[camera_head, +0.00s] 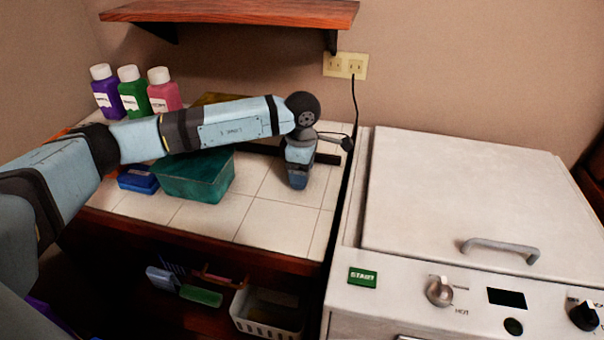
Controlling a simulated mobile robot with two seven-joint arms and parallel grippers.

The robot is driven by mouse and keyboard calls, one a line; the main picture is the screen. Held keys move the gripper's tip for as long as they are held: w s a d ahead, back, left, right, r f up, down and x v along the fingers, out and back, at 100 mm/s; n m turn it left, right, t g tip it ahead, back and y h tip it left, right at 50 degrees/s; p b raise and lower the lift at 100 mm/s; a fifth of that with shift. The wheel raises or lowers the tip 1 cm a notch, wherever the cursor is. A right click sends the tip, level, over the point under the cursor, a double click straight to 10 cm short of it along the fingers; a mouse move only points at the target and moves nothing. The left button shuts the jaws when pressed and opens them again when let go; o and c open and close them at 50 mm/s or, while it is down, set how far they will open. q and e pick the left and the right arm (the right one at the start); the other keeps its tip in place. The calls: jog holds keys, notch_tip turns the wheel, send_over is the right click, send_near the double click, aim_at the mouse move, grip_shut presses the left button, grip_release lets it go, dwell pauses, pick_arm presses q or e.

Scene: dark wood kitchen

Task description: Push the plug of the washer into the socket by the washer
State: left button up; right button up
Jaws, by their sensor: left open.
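The socket (345,65) is a cream plate with two outlets on the back wall, left of and behind the white washer (450,200). A thin black cord (354,105) runs from its right outlet down beside the washer. A small black piece (347,144), perhaps the plug, is near that cord with a thin wire running left from it. I cannot tell whether another plug sits in the outlet. My left gripper (300,160) is open over the tiled counter, below the socket and left of the black piece. Its fingertips are hard to make out, and I see nothing held.
Purple, green and pink bottles (132,92) stand at the counter's back left. A teal box (197,176) and a small blue box (138,180) are under my left arm. A wooden shelf (230,12) overhangs above. The front right of the tiled counter (275,225) is clear.

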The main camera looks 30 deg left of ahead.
pick_arm(q)
jog(key=shift+c, duration=0.2)
jog(key=c, duration=0.9)
jog(key=shift+r, duration=0.15)
notch_tip(320, 180, up, 20)
jog(key=shift+f+p, duration=0.15)
jog(key=shift+p, duration=0.7)
pick_arm(e)
jog(key=shift+s+d+r, duration=0.1)
